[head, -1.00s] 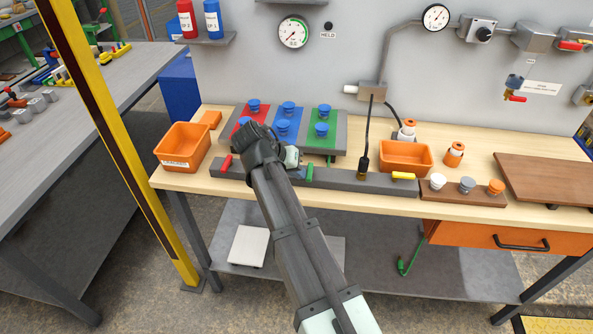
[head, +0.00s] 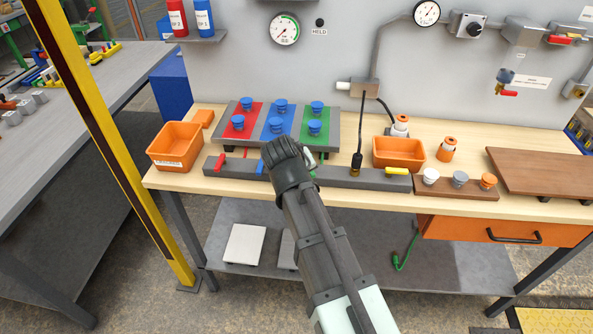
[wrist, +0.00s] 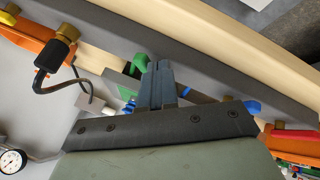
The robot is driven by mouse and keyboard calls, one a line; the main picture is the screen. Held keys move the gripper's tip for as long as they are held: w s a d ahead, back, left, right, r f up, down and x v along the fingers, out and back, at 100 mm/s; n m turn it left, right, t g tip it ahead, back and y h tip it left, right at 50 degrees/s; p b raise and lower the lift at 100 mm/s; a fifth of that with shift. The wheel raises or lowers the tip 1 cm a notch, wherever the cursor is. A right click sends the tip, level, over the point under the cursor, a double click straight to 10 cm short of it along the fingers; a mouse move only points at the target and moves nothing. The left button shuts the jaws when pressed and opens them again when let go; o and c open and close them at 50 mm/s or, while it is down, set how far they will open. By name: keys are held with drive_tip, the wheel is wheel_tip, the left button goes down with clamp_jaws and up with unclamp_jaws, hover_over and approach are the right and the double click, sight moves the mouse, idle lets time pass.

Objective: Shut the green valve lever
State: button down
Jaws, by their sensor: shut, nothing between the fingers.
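The green valve lever (wrist: 140,61) shows in the wrist view right beside the tips of my gripper (wrist: 161,66), on their left. Whether they touch I cannot tell. My gripper's fingers are together with nothing between them. In the head view my arm's end hides most of the green lever, and the fingertips are hidden too. The lever stands on the long grey valve bar (head: 345,179), along with a red lever (head: 219,163), a blue lever (head: 260,168) and a yellow lever (head: 397,171). The blue lever also shows in the wrist view (wrist: 253,107), right of the fingers.
Behind the bar lies a grey board (head: 339,124) with red, blue and green strips and several blue knobs. Orange bins stand at the left (head: 174,146) and right (head: 398,153). A black cable with a brass end (head: 355,170) comes down to the bar.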

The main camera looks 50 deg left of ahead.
sight(315, 173)
drive_tip(key=w+n+g+y, duration=0.1)
drive_tip(key=n, duration=0.1)
drive_tip(key=w+d+n+y, duration=0.1)
drive_tip(key=n, duration=0.1)
drive_tip(key=shift+d+n+g, duration=0.2)
drive_tip(key=shift+n+g, duration=0.1)
drive_tip(key=shift+g, duration=0.1)
drive_tip(key=w+n+g, duration=0.1)
drive_tip(key=n, duration=0.1)
drive_tip(key=n+g+y, duration=0.1)
drive_tip(key=shift+w+d+n, duration=0.1)
drive_tip(key=shift+w+n, duration=0.3)
drive_tip(key=shift+s, duration=0.1)
drive_tip(key=shift+s+a, duration=0.1)
drive_tip(key=shift+a, duration=0.7)
